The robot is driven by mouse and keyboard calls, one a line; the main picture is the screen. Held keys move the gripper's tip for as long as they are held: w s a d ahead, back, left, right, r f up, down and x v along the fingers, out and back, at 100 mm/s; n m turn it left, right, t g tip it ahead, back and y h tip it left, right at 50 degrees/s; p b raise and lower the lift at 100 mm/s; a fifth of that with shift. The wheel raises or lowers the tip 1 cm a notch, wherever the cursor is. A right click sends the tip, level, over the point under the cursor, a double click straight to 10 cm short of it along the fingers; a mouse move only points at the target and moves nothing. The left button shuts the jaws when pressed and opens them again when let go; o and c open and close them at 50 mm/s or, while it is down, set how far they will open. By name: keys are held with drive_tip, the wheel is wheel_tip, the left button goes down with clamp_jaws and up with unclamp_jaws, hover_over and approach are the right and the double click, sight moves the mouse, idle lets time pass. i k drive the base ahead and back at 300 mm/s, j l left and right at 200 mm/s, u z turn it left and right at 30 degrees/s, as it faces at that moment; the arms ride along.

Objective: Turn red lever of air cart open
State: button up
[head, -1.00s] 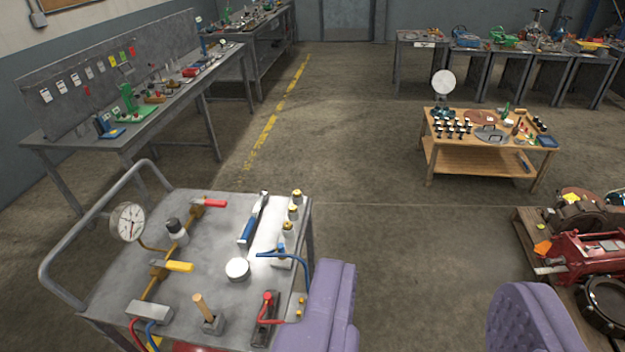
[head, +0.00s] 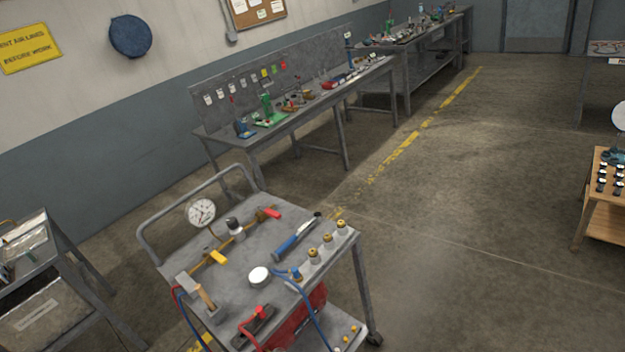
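The air cart (head: 320,228) is a grey metal trolley at the lower middle of the head view. A brass pipe (head: 233,238) runs along its top. The red lever (head: 271,213) sits on a brass valve at the pipe's far end, by the back edge, and points right, crosswise to the pipe. A yellow lever (head: 218,257) sits on the same pipe nearer to me. A round pressure gauge (head: 201,212) stands at the cart's left side. My gripper is not in view.
A grey bench (head: 300,118) stands behind. A wooden table (head: 604,218) is at right. The floor between is open.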

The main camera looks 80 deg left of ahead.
sight(273, 214)
drive_tip(key=i+u, duration=0.5)
drive_tip(key=i, duration=0.15)
drive_tip(key=i+l+u, duration=0.2)
drive_tip(key=i+u, duration=0.25)
drive_tip(key=i, duration=0.15)
drive_tip(key=i+j+u, duration=0.1)
drive_tip(key=i+u, duration=0.15)
drive_tip(key=u, duration=0.2)
drive_tip(key=i+u, duration=0.25)
drive_tip(key=u, duration=0.15)
drive_tip(key=i+u, duration=0.25)
drive_tip(key=u, duration=0.2)
drive_tip(key=i+l+u, duration=0.1)
drive_tip(key=u, duration=0.35)
drive_tip(key=i+u, duration=0.5)
drive_tip(key=i, duration=0.2)
